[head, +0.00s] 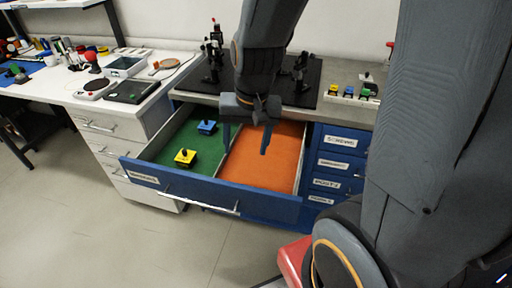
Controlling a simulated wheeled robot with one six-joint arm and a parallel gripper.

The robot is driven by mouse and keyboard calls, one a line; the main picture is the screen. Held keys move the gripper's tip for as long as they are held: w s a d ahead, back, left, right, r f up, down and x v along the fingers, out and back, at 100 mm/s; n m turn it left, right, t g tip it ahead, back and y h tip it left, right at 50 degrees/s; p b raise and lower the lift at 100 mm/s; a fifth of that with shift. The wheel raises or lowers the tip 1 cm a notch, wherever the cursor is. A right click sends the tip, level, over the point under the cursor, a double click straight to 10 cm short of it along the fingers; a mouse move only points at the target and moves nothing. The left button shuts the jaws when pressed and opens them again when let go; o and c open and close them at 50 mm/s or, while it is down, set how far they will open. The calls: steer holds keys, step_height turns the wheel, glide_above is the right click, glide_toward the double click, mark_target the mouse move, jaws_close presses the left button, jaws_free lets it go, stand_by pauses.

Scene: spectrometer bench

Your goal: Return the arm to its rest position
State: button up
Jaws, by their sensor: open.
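My arm comes in from the top and right of the head view. My gripper (246,138) points down above the open drawer (220,193), near the divider between its green and orange halves. Its two fingers are apart with nothing between them. A yellow block with a dark knob (185,158) and a blue block with a dark knob (207,127) sit in the green left half of the drawer. The orange right half (262,165) looks empty where I can see it, though my gripper hides part of it.
Behind the drawer, a black breadboard (300,92) carries several dark optical mounts. A row of small coloured pieces (347,92) stands at its right. Labelled blue drawers (338,141) are shut at the right. A white bench (60,90) with instruments stands at the left. A red object (294,260) is low in front.

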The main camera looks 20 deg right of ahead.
steer(key=s+n, duration=0.1)
steer(key=s+d+n, duration=0.1)
steer(key=s+n, duration=0.1)
steer(key=n, duration=0.1)
steer(key=shift+d+r+h, duration=0.2)
steer(key=shift+d+h, duration=0.1)
steer(key=shift+d, duration=0.1)
step_height(320, 180, down, 3)
steer(key=shift+r+g+b, duration=0.1)
steer(key=shift+g+b, duration=0.2)
steer(key=shift+b, duration=0.9)
